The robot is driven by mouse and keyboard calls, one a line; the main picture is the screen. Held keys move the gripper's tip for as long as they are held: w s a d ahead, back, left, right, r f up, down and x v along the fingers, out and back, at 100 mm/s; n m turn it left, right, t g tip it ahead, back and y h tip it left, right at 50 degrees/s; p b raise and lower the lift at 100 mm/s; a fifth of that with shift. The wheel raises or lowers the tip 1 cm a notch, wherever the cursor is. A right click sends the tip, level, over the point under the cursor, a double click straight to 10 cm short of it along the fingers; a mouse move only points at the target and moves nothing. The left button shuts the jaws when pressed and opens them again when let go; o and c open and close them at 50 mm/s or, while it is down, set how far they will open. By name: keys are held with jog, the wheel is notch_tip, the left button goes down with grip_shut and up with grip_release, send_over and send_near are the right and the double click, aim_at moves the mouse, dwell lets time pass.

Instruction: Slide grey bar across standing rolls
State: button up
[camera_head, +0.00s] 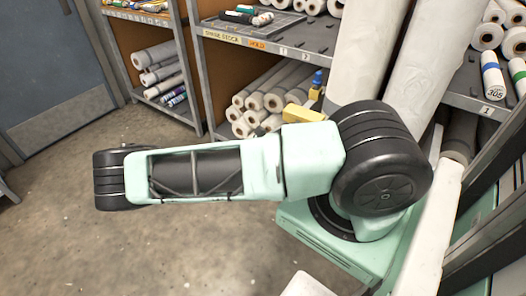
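Large pale rolls stand tilted at the right: one (368,50) and another (428,55) rise past the top edge behind my arm. A thinner white roll (432,225) stands nearer, and a dark grey roll (461,135) stands behind it. Grey metal lengths (490,222) run diagonally at the right edge; I cannot tell whether one is a loose bar or part of the rack. My gripper is out of view; only my mint-green arm with black joints shows, stretching across the middle and hiding the lower parts of the pale rolls.
A shelf (285,40) behind holds several rolls (262,100), with a yellow object (303,113) and a blue-topped bottle (316,82). Another shelf (150,18) with rolls stands left, beside a blue-grey door (45,60). The concrete floor (120,250) at the lower left is clear.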

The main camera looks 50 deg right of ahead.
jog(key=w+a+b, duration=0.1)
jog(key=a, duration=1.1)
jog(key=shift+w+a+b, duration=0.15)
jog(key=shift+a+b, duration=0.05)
jog(key=shift+b, duration=0.2)
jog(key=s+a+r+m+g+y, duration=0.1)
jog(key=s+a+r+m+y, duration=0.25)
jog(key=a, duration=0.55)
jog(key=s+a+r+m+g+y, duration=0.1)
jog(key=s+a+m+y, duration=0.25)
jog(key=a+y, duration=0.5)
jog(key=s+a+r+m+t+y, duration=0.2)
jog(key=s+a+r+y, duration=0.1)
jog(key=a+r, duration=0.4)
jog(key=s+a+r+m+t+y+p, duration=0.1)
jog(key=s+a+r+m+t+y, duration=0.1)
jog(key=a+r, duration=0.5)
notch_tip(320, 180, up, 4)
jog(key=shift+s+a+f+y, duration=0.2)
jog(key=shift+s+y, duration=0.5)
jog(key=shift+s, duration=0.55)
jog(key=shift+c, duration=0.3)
